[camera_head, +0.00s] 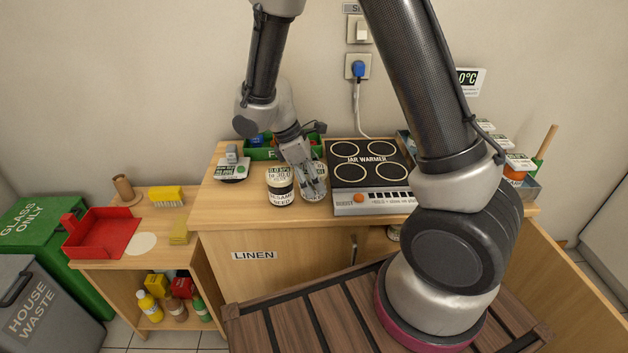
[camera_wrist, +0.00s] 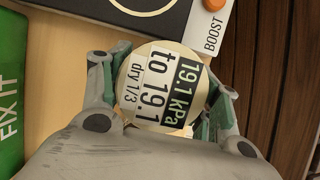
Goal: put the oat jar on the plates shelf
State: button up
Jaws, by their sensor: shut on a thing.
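A jar (camera_head: 314,192) with a white, partly hidden label ending in what looks like "AKES" stands on or just above the wooden counter; I cannot tell which. I cannot read whether it says oat. My gripper (camera_head: 309,178) reaches down from above and is shut on this jar. In the wrist view the fingers of my gripper (camera_wrist: 163,98) flank its round lid (camera_wrist: 150,85), which reads "19.1 kPa to 19.1 dry 1/3". A jar labelled "SESAME SEED" (camera_head: 280,190) stands close on its left. No shelf labelled plates is readable in these views.
The jar warmer (camera_head: 368,176) is close on the right. A green box (camera_head: 262,153) lies behind, a small scale (camera_head: 233,168) at left. Below the counter (camera_head: 225,205) is a front labelled "LINEN" (camera_head: 254,255). A lower shelf unit with a red tray (camera_head: 100,232) stands left.

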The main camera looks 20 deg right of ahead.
jog(key=shift+f, duration=0.4)
jog(key=shift+f, duration=0.15)
jog(key=o, duration=1.3)
